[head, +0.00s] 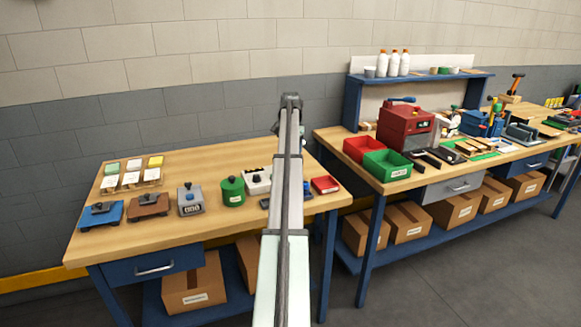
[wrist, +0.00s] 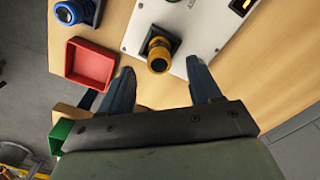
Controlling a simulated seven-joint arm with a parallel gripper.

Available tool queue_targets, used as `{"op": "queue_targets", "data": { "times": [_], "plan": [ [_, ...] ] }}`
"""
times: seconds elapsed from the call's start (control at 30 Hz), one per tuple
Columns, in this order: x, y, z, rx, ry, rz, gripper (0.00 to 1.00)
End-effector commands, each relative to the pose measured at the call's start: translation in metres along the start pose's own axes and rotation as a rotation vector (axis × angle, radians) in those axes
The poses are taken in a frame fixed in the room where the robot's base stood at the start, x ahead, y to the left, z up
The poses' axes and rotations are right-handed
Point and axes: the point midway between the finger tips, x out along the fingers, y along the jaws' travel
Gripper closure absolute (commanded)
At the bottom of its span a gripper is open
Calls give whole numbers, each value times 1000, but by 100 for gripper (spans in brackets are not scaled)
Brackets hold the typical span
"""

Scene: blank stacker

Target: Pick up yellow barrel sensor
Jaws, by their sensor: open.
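The yellow barrel sensor (wrist: 159,52) has a dark front end and sits on a dark square mount on a white plate (wrist: 185,22) in the wrist view. My gripper (wrist: 159,70) is open, with one finger to the left of the sensor and one to the right. The sensor appears between and just beyond the fingertips, and nothing is held. Whether a finger touches it I cannot tell. In the head view my arm covers the middle of the left bench, and I cannot make out the sensor or the gripper's fingers there.
A red tray (wrist: 91,65) and a blue barrel-shaped part (wrist: 70,12) lie left of the sensor in the wrist view. In the head view, a green canister (head: 232,192) and several fixtures stand on the wooden bench (head: 190,240). Bare wood shows along its front.

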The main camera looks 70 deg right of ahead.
Motion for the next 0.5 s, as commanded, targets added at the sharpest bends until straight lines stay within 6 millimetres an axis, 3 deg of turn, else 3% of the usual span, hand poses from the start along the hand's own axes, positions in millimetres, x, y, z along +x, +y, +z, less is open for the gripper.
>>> {"op": "queue_targets", "data": {
  "times": [0.17, 0.5],
  "plan": [
    [10, 0, 1, 0, 0, 0, 37],
    [50, 1, 2, 0, 0, 0, 37]
  ]
}}
